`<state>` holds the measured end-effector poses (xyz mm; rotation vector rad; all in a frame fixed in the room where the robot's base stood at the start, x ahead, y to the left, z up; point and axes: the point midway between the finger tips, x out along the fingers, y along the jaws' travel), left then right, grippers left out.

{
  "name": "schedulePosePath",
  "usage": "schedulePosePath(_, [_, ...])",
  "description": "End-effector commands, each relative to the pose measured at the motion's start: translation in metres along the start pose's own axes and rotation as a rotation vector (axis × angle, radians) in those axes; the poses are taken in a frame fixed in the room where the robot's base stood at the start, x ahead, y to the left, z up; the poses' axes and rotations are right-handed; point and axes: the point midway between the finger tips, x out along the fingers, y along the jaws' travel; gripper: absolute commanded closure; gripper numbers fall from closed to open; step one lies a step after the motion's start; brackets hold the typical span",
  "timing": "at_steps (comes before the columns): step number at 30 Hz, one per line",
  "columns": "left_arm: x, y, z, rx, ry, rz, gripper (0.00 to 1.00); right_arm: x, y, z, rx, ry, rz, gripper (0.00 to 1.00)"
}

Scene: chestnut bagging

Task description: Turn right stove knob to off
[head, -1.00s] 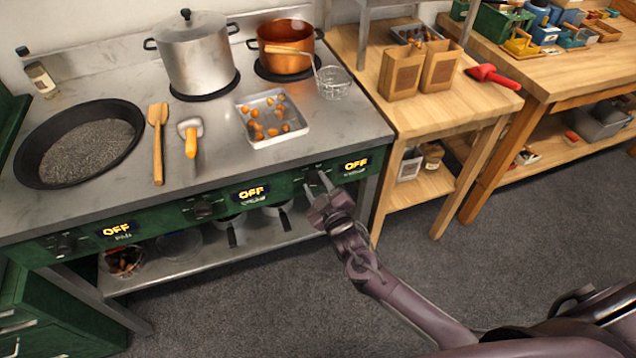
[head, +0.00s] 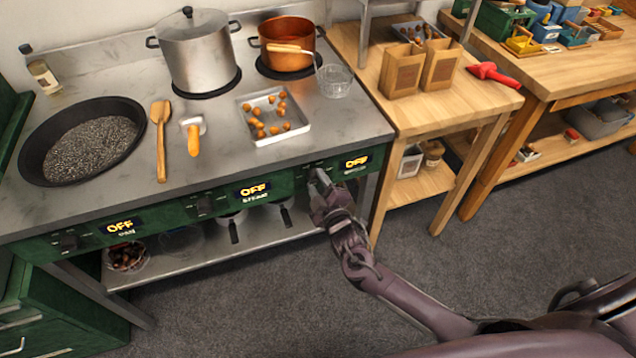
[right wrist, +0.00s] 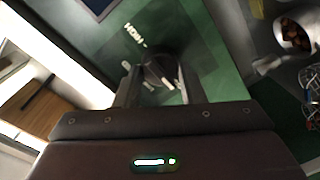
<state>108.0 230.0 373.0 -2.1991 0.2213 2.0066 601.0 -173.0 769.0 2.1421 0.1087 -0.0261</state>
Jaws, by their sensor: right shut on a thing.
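The right stove knob (right wrist: 160,70) is dark and round, on the green front panel (head: 285,181); in the head view my gripper mostly hides it. My right gripper (head: 319,180) is at the panel, shut on this knob. In the right wrist view its two fingers stand on either side of the knob. The display (head: 356,162) right of the knob reads OFF. The middle knob (head: 204,205) and left knob (head: 68,242) sit by displays that also read OFF. My left gripper is not in view.
On the stove are a black pan (head: 82,141) with dark grains, a silver pot (head: 198,58), a copper pot (head: 287,42) and a tray (head: 273,137) of chestnuts. A lower shelf (head: 262,231) runs below the panel. The floor in front is clear.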

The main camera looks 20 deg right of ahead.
Motion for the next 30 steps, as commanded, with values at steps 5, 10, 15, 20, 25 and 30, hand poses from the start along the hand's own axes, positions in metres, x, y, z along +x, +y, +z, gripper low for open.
schedulePosePath(5, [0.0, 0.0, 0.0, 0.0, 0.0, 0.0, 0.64, 0.0, -0.001, 0.0, -0.002, 0.0, -0.002, 0.87])
schedulePosePath(10, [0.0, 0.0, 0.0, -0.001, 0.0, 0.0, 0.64, 0.0, -0.001, 0.0, -0.002, 0.0, -0.002, 0.47])
schedulePosePath(15, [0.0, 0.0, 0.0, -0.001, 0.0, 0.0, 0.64, 0.0, 0.0, 0.0, -0.001, 0.0, -0.001, 0.42])
schedulePosePath(20, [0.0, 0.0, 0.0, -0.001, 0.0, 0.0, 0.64, -0.002, 0.0, 0.0, 0.0, 0.0, -0.001, 0.42])
schedulePosePath(25, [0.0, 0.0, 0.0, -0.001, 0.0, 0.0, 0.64, -0.021, -0.002, 0.001, -0.001, -0.001, -0.004, 0.42])
schedulePosePath(30, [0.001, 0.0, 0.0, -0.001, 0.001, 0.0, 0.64, -0.051, -0.002, 0.001, -0.001, -0.001, -0.004, 0.42])
